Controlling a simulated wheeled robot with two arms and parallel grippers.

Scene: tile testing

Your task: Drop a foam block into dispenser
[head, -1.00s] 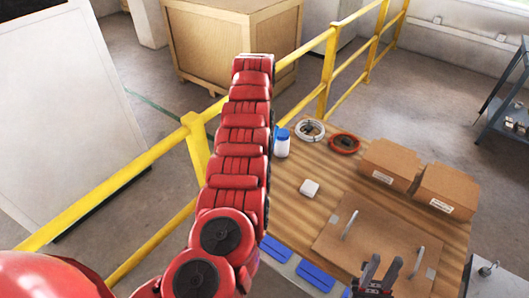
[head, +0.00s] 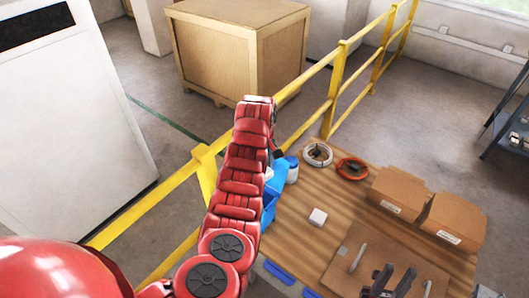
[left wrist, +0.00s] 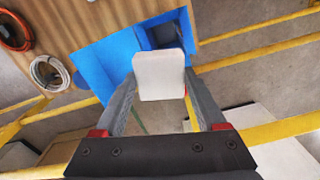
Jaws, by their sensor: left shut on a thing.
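A white foam block (left wrist: 159,75) is held between the two grey fingers of my left gripper (left wrist: 160,88) in the left wrist view. Behind it is the blue dispenser (left wrist: 113,62), with a dark opening (left wrist: 166,34) just beyond the block's upper edge. I cannot tell the gap between block and dispenser. In the head view, the dispenser (head: 276,186) is partly hidden by my red left arm, which mostly hides the left gripper too. Another white block (head: 317,217) lies on the wooden table. My right gripper (head: 391,276) is open and empty above a brown board.
The table (head: 315,258) holds a white coil (head: 317,154), an orange coil (head: 351,168) and two cardboard boxes (head: 399,193) (head: 453,221). The brown board (head: 352,257) has metal handles. A yellow railing (head: 322,68) runs behind the table.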

